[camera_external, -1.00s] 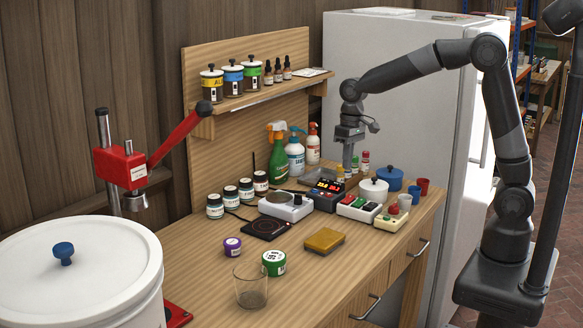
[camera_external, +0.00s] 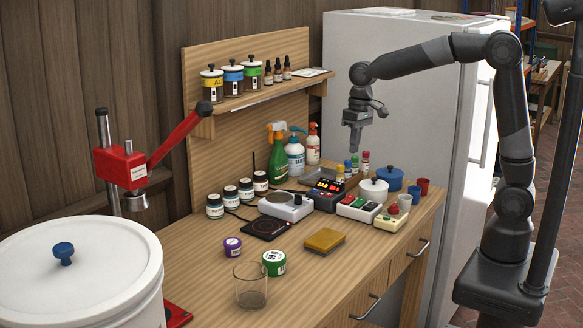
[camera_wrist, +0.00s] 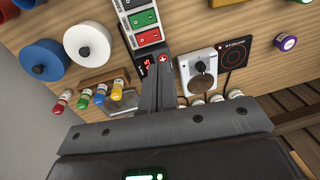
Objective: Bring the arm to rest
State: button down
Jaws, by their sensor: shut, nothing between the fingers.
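My gripper (camera_external: 355,150) is shut and empty, raised in the air above the back right part of the wooden bench (camera_external: 190,270). Its fingers point down and touch nothing. In the wrist view the closed fingers (camera_wrist: 158,62) stand in front of the bench top, partly hiding the black box with the red display (camera_wrist: 147,62). My arm reaches left from its column on the right, with the elbow high.
Below my gripper are small coloured-cap vials (camera_external: 354,165), a white pot (camera_external: 373,190), a blue pot (camera_external: 391,179) and a switch box (camera_external: 359,208). Spray bottles (camera_external: 295,157) and a jar shelf (camera_external: 262,91) stand to the left. A white fridge (camera_external: 420,120) is behind my arm.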

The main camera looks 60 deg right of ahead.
jog(key=s+d+t, duration=0.1)
jog(key=s+d, duration=0.3)
jog(key=s, duration=0.3)
jog(key=s+d+r+t+h, duration=0.1)
jog(key=s+d, duration=0.3)
jog(key=s, duration=0.4)
jog(key=s+d+r+t, duration=0.1)
jog(key=s+d+t, duration=0.2)
jog(key=s, duration=0.5)
jog(key=shift+s+d+r, duration=0.15)
jog(key=shift+s+d, duration=0.05)
jog(key=shift+d, duration=0.2)
jog(key=c, duration=2.1)
grip_release()
